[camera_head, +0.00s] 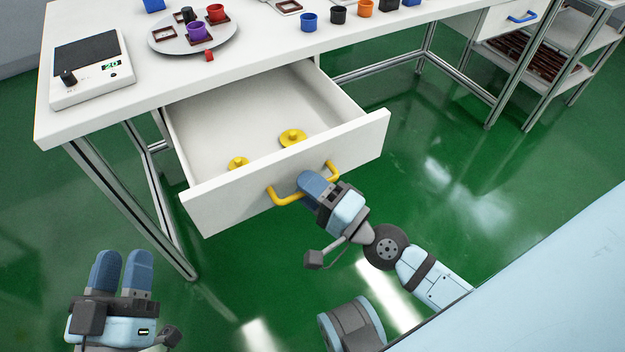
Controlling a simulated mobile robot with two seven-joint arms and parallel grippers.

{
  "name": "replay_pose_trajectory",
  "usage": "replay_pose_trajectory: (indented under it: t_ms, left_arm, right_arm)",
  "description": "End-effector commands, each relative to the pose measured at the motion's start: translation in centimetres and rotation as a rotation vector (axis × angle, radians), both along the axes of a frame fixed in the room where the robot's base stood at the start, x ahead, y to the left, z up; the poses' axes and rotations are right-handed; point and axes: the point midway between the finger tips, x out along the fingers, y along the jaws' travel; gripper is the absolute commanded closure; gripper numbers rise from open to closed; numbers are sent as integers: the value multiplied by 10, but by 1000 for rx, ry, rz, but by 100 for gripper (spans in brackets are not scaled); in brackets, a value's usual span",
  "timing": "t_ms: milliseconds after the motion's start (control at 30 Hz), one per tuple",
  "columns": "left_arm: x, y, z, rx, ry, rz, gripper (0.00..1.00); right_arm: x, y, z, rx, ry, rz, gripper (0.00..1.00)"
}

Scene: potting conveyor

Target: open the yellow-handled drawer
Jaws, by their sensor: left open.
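The white drawer (225,207) under the table is pulled well out, and its inside is visible. Its yellow handle (286,198) is on the front panel. My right gripper (314,184) is at the middle of the handle, with its blue fingers shut on the bar; the fingers hide part of it. Two yellow round pieces with knobs lie inside the drawer, one on the right (292,138) and one near the front (238,163). My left gripper (122,264) is open and empty at the lower left, away from the drawer.
On the white tabletop (270,62) stand a scale (90,72), a round grey plate (165,42) with small pots, and a row of coloured pots. A blue-handled drawer (522,17) is at the upper right.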

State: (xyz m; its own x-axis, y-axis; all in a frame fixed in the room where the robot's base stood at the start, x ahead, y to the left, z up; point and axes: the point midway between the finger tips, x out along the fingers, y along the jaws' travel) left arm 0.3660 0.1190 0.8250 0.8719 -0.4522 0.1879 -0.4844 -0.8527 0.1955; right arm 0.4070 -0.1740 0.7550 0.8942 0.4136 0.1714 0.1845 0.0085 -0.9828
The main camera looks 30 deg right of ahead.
Motion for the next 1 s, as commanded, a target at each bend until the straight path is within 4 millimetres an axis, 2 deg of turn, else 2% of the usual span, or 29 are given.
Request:
replay_pose_trajectory:
  t_ms: [200,367,700,1000]
  left_arm:
    - [0,0,-1,0,1,0,57]
    - [0,-1,-8,5,16,-4,57]
    - [1,-3,-27,32,73,-22,57]
    - [2,-3,-26,40,82,-28,57]
  right_arm:
    - [-2,-1,-1,-1,0,1,63]
    - [-15,-7,-6,-5,2,2,63]
    - [-68,-31,-16,-6,4,3,63]
    - [-110,-51,-22,-3,4,1,63]
